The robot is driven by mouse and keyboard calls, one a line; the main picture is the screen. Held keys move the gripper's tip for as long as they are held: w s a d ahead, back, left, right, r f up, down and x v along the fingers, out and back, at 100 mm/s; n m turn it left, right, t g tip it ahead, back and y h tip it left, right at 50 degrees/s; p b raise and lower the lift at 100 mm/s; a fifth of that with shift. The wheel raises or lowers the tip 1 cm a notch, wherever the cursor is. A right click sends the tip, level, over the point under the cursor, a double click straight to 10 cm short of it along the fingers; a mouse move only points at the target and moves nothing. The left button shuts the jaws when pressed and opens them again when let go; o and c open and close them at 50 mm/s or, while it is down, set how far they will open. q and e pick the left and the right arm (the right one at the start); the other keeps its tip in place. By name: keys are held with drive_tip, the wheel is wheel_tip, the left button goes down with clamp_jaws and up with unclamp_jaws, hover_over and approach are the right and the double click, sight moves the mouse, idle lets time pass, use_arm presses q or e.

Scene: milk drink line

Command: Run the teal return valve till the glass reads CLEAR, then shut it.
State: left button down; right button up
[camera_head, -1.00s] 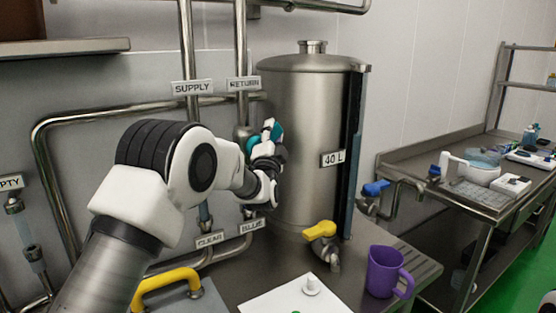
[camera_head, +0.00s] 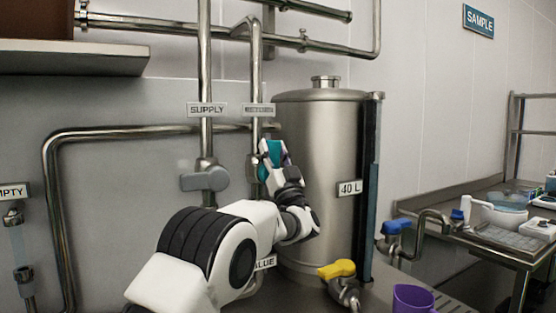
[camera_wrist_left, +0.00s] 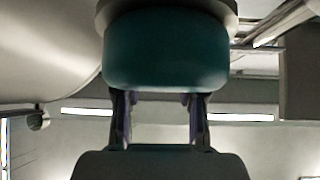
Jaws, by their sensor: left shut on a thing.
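The teal return valve handle (camera_head: 272,152) is on the vertical pipe under the return label (camera_head: 259,110), whose print is blurred. My left gripper (camera_head: 277,166) is shut on this handle. In the left wrist view the teal handle (camera_wrist_left: 165,50) fills the top middle, with the gripper fingers (camera_wrist_left: 160,110) just below it. The lower part of the return pipe and its sight glass are hidden behind my left arm. My right gripper is not in view.
The grey supply valve (camera_head: 205,179) is just left of the return valve. The 40 L tank (camera_head: 318,150) stands close on the right. A yellow-handled tap (camera_head: 337,269), a purple mug (camera_head: 413,299) and a blue-handled tap (camera_head: 392,228) are lower right. A shelf (camera_head: 70,58) hangs upper left.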

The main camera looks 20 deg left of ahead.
use_arm(q)
drive_tip(key=shift+s+a+r+n+g+y, duration=0.15)
drive_tip(key=shift+n+g+y, duration=0.35)
drive_tip(key=shift+n, duration=0.25)
drive_tip(key=shift+s+a+r+n+g+y, duration=0.1)
drive_tip(key=shift+n+g+y, duration=0.3)
drive_tip(key=shift+n+g, duration=0.3)
drive_tip(key=c, duration=0.7)
unclamp_jaws()
drive_tip(key=shift+f, duration=0.1)
drive_tip(key=shift+a+f, duration=0.1)
drive_tip(key=shift+a, duration=0.1)
drive_tip(key=shift+d, duration=0.15)
drive_tip(key=v, duration=1.2)
drive_tip(key=shift+f, duration=0.1)
